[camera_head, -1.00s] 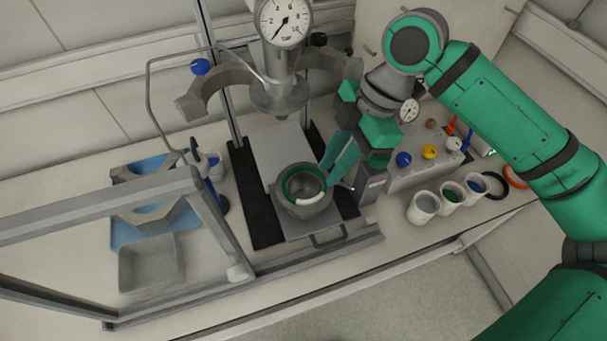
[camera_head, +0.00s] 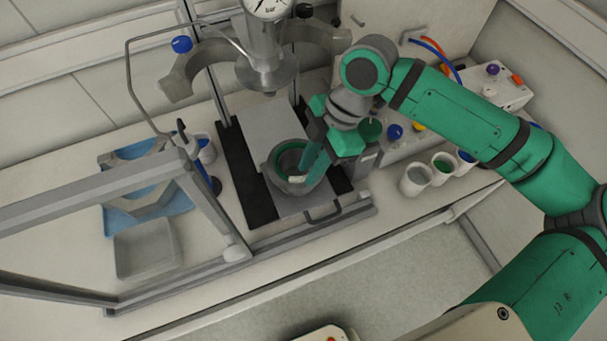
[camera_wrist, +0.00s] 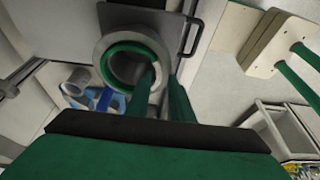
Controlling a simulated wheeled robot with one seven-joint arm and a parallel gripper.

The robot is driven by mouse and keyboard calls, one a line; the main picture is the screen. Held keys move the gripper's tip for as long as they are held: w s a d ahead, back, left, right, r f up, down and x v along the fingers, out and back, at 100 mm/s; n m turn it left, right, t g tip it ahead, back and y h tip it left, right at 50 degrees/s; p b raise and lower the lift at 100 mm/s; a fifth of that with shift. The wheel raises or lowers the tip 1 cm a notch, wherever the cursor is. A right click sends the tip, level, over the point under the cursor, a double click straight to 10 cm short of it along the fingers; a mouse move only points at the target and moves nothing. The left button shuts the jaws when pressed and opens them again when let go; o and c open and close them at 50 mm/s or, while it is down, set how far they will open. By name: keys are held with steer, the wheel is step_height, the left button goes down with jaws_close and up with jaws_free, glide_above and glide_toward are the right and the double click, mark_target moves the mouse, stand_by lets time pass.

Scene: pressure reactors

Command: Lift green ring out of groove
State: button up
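The green ring (camera_head: 284,149) lies around the inside of the mouth of the grey round vessel (camera_head: 274,179), with a short white part (camera_head: 297,180) at the front. It also shows in the wrist view (camera_wrist: 122,48), with the vessel (camera_wrist: 102,52) around it. My gripper (camera_head: 311,170) reaches down from the right onto the vessel's right side. In the wrist view my gripper (camera_wrist: 164,80) has its two green fingers apart: one over the opening near the white part, the other outside the rim. Whether the fingertips touch ring or rim cannot be told.
A pressure gauge head (camera_head: 264,75) hangs above and behind the vessel. A grey frame (camera_head: 210,215) stands to the left, with a grey tray (camera_head: 145,250). Several small cups, including a white cup (camera_head: 415,181), stand to the right.

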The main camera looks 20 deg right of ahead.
steer(key=shift+a+f, duration=0.2)
steer(key=shift+f, duration=0.15)
jaws_close()
step_height(320, 180, up, 7)
stand_by(0.4)
